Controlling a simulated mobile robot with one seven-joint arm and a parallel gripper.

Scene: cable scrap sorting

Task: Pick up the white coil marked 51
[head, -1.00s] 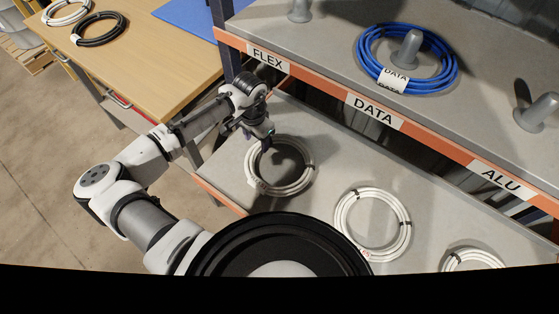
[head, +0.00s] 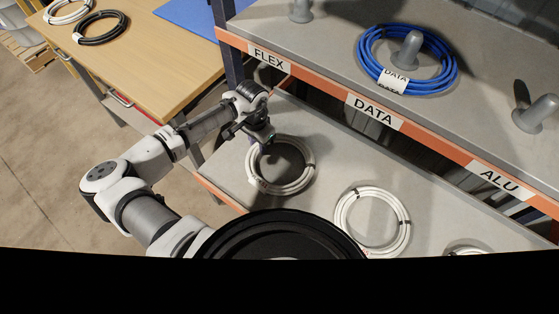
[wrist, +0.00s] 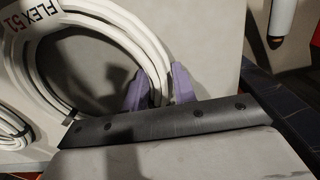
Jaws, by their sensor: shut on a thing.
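In the head view the same white coil (head: 307,184) lies on the grey lower shelf, below the FLEX sign. My gripper (wrist: 155,92) has its purple fingers on either side of the coil's strands and is shut on them. In the head view my gripper (head: 266,145) is at the coil's upper left rim. The coil appears to rest on the shelf; I cannot tell any gap beneath it.
A second white coil (head: 338,214) lies to the right on the lower shelf (head: 225,165), with another partly hidden farther right. A wooden table (head: 160,50) holds black and white coils.

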